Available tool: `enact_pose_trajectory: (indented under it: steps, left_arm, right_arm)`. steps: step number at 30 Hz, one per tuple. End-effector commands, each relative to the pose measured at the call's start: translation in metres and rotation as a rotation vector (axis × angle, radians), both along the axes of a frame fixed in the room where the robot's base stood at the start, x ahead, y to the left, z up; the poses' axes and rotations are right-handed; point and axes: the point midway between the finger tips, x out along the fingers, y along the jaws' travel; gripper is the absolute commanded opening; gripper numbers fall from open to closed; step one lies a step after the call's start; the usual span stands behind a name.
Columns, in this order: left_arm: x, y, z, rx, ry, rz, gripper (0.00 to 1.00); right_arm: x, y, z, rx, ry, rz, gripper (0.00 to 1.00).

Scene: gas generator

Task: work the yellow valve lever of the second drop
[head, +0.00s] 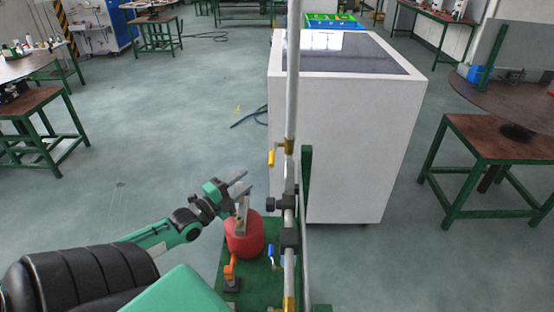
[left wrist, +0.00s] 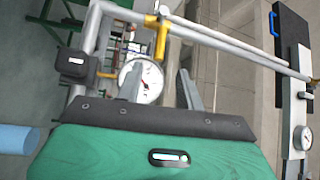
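A yellow valve lever (head: 271,158) hangs on the left side of a grey upright pipe (head: 293,80) in the head view. In the left wrist view a yellow lever (left wrist: 161,42) sits on a grey pipe (left wrist: 215,38), beyond the fingers. My left gripper (head: 243,184) is below and to the left of the lever in the head view, above a red cylinder. In the left wrist view its two fingers (left wrist: 160,88) are apart with no lever between them. A gap separates the gripper from the lever. My right gripper is not in view.
A red cylinder (head: 244,238), an orange fitting (head: 232,268) and a blue lever (head: 271,252) are near the pipe's base. A round gauge (left wrist: 146,78) shows behind the fingers. A large white cabinet (head: 340,140) stands behind the pipe.

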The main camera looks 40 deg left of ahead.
Motion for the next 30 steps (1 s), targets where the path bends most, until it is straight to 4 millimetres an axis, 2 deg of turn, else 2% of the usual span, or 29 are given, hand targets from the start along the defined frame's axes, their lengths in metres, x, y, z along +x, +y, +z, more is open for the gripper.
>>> enact_pose_trajectory:
  steps: [21,30]
  left_arm:
    - [0.087,-0.006,0.015,0.001,0.0,0.0,0.38]
    - [0.114,-0.008,0.017,0.002,0.0,0.0,0.38]
  right_arm:
    - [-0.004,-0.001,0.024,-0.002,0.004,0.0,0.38]
    - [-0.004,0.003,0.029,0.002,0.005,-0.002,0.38]
